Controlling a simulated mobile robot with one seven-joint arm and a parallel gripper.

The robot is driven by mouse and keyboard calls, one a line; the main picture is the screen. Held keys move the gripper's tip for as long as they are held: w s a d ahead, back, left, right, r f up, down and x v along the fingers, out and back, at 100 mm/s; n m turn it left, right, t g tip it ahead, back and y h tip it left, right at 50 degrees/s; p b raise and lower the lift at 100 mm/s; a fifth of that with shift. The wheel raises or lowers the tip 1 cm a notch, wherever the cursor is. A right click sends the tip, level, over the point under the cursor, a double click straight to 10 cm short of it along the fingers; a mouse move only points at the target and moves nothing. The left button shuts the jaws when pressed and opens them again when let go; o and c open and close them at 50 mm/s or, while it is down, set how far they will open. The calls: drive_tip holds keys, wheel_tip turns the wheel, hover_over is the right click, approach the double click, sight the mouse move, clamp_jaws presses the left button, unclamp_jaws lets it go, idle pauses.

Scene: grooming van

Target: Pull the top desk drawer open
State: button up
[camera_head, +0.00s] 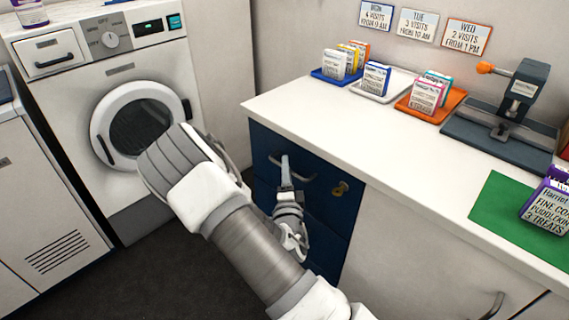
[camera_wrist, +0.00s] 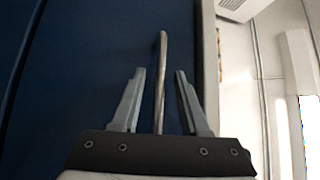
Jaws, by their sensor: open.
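In the wrist view my gripper (camera_wrist: 160,72) is open, with one finger on each side of the handle (camera_wrist: 162,70). Gaps show between the handle and both fingers. The blue drawer front (camera_wrist: 90,60) fills the area behind. My arm hides part of the drawers below.
The white counter (camera_head: 400,165) bears several card trays, a dark press-like tool (camera_head: 515,100) and a green mat (camera_head: 500,205). A washing machine (camera_head: 150,60) stands at the left. Dark floor (camera_head: 130,275) is free in front.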

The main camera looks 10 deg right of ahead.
drive_tip(key=shift+w, duration=0.15)
clamp_jaws()
idle(0.4)
drive_tip(key=shift+r, duration=0.1)
idle(1.0)
